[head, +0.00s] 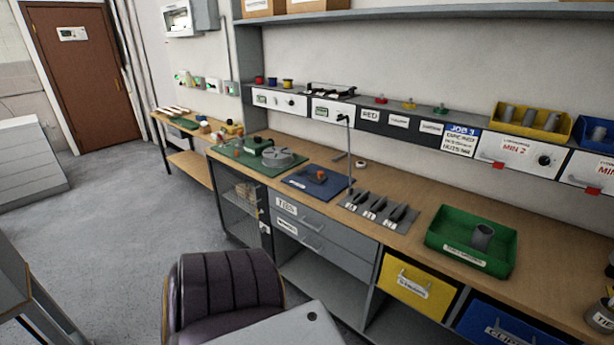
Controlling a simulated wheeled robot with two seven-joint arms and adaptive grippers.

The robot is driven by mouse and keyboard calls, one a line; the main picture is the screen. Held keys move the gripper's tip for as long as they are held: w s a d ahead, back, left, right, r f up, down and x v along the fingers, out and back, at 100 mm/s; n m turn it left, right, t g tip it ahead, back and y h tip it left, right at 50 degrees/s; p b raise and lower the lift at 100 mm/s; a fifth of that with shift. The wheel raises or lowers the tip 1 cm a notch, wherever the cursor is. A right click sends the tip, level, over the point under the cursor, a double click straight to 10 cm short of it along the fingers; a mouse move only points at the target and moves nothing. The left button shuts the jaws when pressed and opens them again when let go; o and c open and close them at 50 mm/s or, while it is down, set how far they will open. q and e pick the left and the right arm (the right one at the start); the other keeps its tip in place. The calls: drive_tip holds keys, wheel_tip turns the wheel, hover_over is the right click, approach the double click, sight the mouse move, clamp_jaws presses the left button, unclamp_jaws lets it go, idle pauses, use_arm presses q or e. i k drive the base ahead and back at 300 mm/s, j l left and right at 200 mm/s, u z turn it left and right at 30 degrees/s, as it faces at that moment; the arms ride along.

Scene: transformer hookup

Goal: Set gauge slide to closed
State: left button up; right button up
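I cannot pick out a part marked as the gauge slide at this size. A blue mat (300,184) on the bench holds a small dark block with an orange knob (320,174). A green mat (229,151) to its left holds a round grey disc-shaped part (277,157) and a green block (258,145). A dark panel with labels and small round parts (333,110) runs under the shelf. Whether any slide there is open or closed is too small to read. Neither of my grippers shows in the head view.
A wooden bench (400,240) runs along the wall. It carries a grey rack with dark tools (380,209) and a green tray (440,251) with a grey cylinder. A dark padded chair (226,285) stands before it. Open floor (110,240) lies to the left.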

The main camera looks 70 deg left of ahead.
sight(317, 178)
drive_tip(key=i+u, duration=0.1)
drive_tip(key=u, duration=0.35)
drive_tip(key=i+j+u, duration=0.1)
drive_tip(key=u, duration=0.8)
drive_tip(key=i+l+u, duration=0.1)
drive_tip(key=u, duration=0.35)
drive_tip(key=i+u, duration=0.15)
drive_tip(key=u, duration=0.25)
